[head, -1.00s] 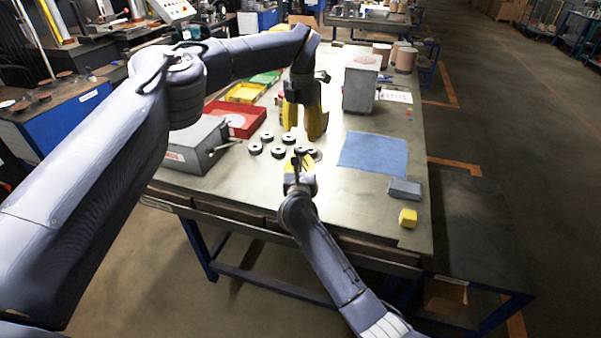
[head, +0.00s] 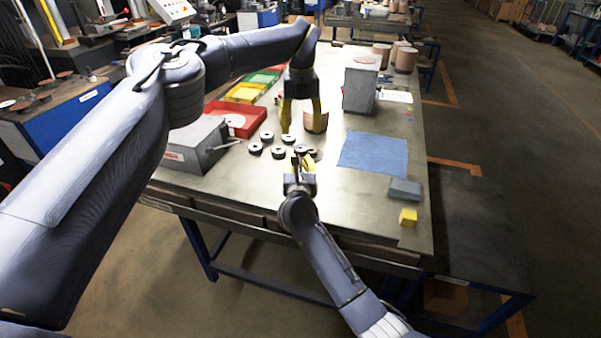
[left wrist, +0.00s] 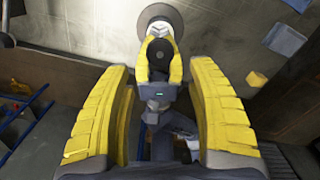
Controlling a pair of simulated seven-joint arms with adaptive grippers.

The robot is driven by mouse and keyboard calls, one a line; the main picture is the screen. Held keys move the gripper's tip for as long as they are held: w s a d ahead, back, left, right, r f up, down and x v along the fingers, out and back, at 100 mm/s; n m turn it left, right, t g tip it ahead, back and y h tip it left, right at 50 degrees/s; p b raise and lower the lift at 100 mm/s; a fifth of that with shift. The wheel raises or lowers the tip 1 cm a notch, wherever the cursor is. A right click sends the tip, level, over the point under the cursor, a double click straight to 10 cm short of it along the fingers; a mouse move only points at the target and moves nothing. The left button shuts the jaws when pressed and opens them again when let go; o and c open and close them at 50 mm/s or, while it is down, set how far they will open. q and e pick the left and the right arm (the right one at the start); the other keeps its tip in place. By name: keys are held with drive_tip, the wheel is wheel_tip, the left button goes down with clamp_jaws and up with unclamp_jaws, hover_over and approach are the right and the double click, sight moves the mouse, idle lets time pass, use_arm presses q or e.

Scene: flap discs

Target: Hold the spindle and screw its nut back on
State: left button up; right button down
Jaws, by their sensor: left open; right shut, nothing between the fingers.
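My left gripper (head: 302,118) is open and empty above the table, behind the discs; its two yellow fingers stand wide apart in the left wrist view (left wrist: 160,115). My right gripper (head: 303,162) is low at the front edge of the group of discs, shut with nothing held. It also shows in the left wrist view (left wrist: 159,70), where a dark round piece with a hole (left wrist: 160,54) appears between its yellow fingertips. Just beyond them is a wide round disc with a bright metal middle (left wrist: 160,22), perhaps the spindle. I cannot identify the nut for certain.
Several dark discs (head: 278,152) lie on the table left of my right gripper. A red tray (head: 240,130) and a grey box (head: 196,146) are to the left. A blue cloth (head: 373,154), grey block (head: 405,190) and yellow cube (head: 408,217) are to the right. A tall grey box (head: 360,88) stands behind.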

sight(301, 146)
use_arm(q)
drive_tip(key=shift+f, duration=4)
drive_tip(key=shift+o, duration=0.2)
clamp_jaws()
drive_tip(key=shift+c, duration=0.2)
unclamp_jaws()
wheel_tip(301, 146, up, 12)
